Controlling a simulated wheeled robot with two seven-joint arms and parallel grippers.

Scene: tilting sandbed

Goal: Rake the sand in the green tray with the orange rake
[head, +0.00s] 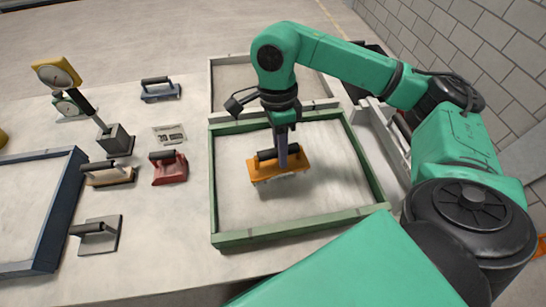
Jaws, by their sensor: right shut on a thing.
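The green tray (228,238) stands on the table in the middle of the head view, with pale sand (325,205) inside. The orange rake (290,171) is inside the tray, left of its middle and toward the back half. My right gripper (281,152) comes down from above and is shut on the rake's dark handle. The rake's lower edge is at or close to the sand; I cannot tell whether it touches. My right arm hides part of the tray's back rim. My left gripper is not in view.
A blue tray (63,205) lies at the left. Between the trays are a red float (168,168), a wooden float (108,177), a grey trowel (100,236) and a dial gauge (56,74). A grey tray (213,88) adjoins behind. A block wall (480,50) stands right.

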